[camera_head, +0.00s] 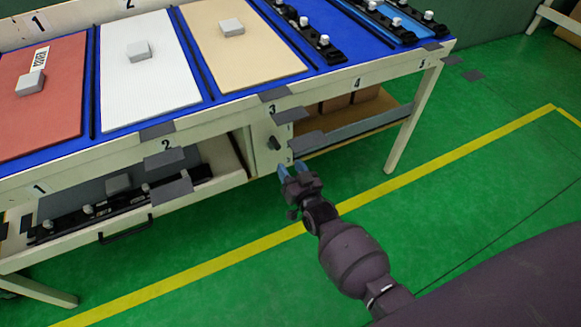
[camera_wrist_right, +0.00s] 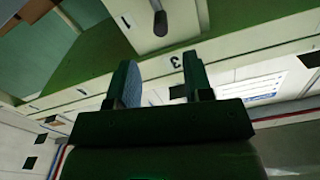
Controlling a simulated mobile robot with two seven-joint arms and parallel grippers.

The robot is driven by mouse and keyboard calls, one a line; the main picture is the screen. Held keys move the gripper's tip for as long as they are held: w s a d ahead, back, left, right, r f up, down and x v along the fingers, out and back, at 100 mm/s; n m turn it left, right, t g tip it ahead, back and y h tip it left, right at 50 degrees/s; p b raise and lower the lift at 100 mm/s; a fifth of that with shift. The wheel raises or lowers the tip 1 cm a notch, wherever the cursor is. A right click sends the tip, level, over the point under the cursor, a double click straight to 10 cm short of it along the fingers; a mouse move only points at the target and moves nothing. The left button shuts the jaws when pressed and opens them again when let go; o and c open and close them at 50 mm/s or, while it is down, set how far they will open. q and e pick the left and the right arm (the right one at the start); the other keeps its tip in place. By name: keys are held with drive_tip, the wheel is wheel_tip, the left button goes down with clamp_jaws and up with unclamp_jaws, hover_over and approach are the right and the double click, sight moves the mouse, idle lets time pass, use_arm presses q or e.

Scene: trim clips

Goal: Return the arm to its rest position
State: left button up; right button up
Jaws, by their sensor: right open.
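My right gripper (camera_head: 291,172) is open and empty in the head view, in front of the workbench near the knob of a small cabinet. Its arm comes in from the lower right. In the right wrist view the two fingers of this gripper (camera_wrist_right: 160,85) stand apart with nothing between them. My left gripper is not in view.
The workbench (camera_head: 230,103) holds a red panel (camera_head: 50,115), a white panel (camera_head: 150,85), a tan panel (camera_head: 245,60) and black clip strips (camera_head: 300,35). An open drawer (camera_head: 215,178) juts out below, left of my gripper. Green floor (camera_head: 460,190) is free at the right.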

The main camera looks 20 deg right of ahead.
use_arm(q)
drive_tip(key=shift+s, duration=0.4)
use_arm(e)
drive_tip(key=shift+s, duration=0.55)
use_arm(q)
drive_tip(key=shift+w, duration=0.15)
use_arm(e)
drive_tip(key=shift+w, duration=0.1)
use_arm(q)
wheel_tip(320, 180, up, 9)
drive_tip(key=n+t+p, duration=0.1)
drive_tip(key=p, duration=1)
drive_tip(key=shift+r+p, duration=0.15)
drive_tip(key=shift+p, duration=0.15)
use_arm(e)
drive_tip(key=s+d+r+n+g, duration=0.1)
drive_tip(key=s+r, duration=0.3)
drive_tip(key=s, duration=0.8)
drive_tip(key=s+d+r+n+g, duration=0.1)
drive_tip(key=s+d+r+g, duration=0.2)
drive_tip(key=s, duration=0.9)
drive_tip(key=s+d+r+n+g, duration=0.1)
drive_tip(key=s+r, duration=0.4)
drive_tip(key=s, duration=0.6)
drive_tip(key=shift+s+d+r+g+h, duration=0.2)
drive_tip(key=shift+s+d+g+h, duration=0.15)
drive_tip(key=shift+d+g, duration=0.55)
